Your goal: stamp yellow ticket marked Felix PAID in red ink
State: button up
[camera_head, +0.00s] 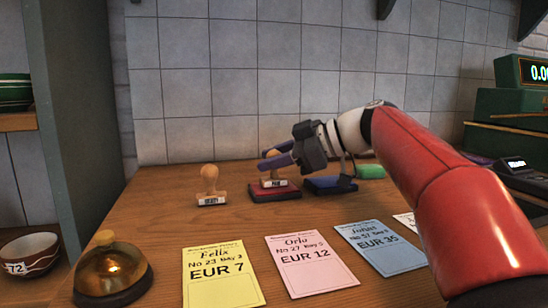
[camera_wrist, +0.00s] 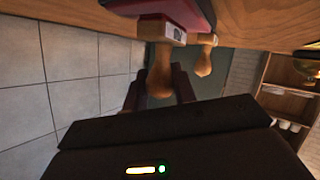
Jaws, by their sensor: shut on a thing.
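The yellow ticket (camera_head: 222,276) marked Felix, EUR 7, lies flat on the counter at the front, beside the bell. A wooden stamp (camera_head: 275,183), whose small label seems to read PAID, is upright at the red ink pad (camera_head: 287,194). My gripper (camera_head: 277,160) is shut on its handle, which its fingers partly hide. In the wrist view the stamp's handle (camera_wrist: 160,78) sits between the fingers (camera_wrist: 157,92), with the red pad (camera_wrist: 195,10) at its base. I cannot tell how firmly the stamp touches the pad.
Another wooden stamp (camera_head: 209,186) stands to the left. A blue pad (camera_head: 330,185) and a green pad (camera_head: 370,171) lie to the right. Pink (camera_head: 312,265) and blue (camera_head: 381,246) tickets lie right of the yellow one. A brass bell (camera_head: 112,272) stands front left.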

jog(key=shift+r+p, duration=2.35)
jog(key=shift+r, duration=1.15)
jog(key=shift+d, duration=0.1)
